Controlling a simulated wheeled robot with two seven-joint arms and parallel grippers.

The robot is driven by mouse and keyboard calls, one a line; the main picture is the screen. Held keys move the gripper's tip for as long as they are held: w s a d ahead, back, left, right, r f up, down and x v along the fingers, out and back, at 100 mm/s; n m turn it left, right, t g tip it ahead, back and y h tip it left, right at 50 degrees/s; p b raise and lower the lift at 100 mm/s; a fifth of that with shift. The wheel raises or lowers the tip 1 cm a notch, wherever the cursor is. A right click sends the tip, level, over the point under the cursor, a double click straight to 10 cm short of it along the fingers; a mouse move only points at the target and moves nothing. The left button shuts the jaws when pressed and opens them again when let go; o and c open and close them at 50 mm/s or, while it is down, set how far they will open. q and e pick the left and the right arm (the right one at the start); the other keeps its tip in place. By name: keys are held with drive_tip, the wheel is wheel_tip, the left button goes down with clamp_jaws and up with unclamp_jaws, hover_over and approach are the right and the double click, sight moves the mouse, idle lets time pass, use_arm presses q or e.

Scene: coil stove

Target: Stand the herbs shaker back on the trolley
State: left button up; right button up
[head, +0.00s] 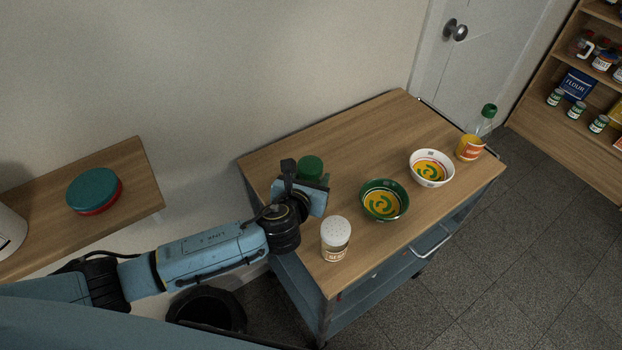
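A container with a green cap (310,167) stands or is held near the left part of the wooden trolley top (385,120). My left gripper (309,192) is right in front of it and hides most of its body. I cannot tell whether the fingers are closed on it or whether its base touches the wood. A shaker with a white perforated cap (336,230) and a brownish label stands upright at the trolley's near edge, just right of my wrist. Neither label reads clearly, so I cannot tell which is the herbs shaker. My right gripper is not in view.
A green bowl (384,215), a white bowl (432,180) and a green-capped bottle (471,148) stand along the trolley's right half. The trolley's back middle is clear. A teal and red round tin (94,207) sits on a left wooden surface. Stocked shelves (577,115) stand far right.

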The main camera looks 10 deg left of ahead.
use_arm(q)
drive_tip(key=shift+f, duration=0.15)
drive_tip(key=o, duration=1)
drive_tip(key=shift+s+r, duration=0.15)
drive_tip(key=shift+r, duration=0.1)
drive_tip(key=p+v, duration=0.2)
drive_tip(key=v, duration=0.9)
drive_tip(key=shift+s+r, duration=0.1)
drive_tip(key=shift+s, duration=0.2)
